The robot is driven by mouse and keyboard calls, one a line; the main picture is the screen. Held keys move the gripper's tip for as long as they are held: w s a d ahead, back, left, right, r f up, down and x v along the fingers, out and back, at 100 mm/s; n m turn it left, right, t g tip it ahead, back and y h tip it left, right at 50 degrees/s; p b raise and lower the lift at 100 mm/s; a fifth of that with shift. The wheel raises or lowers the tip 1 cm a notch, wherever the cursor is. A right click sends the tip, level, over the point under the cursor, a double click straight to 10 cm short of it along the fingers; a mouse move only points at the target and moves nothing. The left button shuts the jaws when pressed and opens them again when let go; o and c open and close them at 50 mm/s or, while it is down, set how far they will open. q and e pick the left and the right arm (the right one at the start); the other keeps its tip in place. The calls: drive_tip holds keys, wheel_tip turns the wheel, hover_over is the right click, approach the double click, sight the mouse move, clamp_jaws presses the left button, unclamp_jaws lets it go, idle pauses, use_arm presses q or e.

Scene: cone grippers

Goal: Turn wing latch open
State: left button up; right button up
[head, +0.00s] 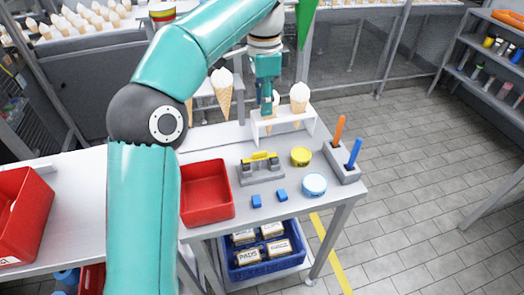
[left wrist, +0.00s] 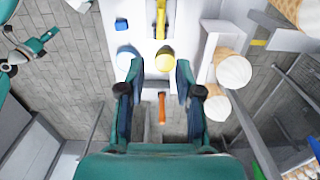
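A grey block fixture (head: 262,174) with a yellow bar (head: 260,157) across its top stands on the white table; this looks like the wing latch. In the left wrist view a yellow bar (left wrist: 160,18) shows at the top edge, partly cut off. My left gripper (head: 266,110) points down at the white cone rack, behind the fixture and apart from it. In the left wrist view the left gripper's fingers (left wrist: 159,75) are spread with nothing held between them. My right gripper is not in view.
The white rack (head: 310,124) holds ice-cream cones (head: 299,98). A yellow tub (head: 301,156), a white-and-blue tub (head: 314,184), small blue cubes (head: 256,201) and a grey holder (head: 342,164) with orange and blue handles surround the fixture. A red bin (head: 206,192) stands left.

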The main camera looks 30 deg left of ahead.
sight(260, 152)
use_arm(q)
drive_tip(key=f, duration=0.4)
drive_tip(key=f+b, duration=0.1)
drive_tip(key=f, duration=0.4)
drive_tip(key=f+b, duration=0.1)
drive_tip(key=f, duration=0.4)
drive_tip(key=shift+s+a+f, duration=0.1)
drive_tip(key=shift+s+a, duration=0.25)
drive_tip(key=shift+a, duration=0.05)
drive_tip(key=shift+f, duration=0.75)
clamp_jaws()
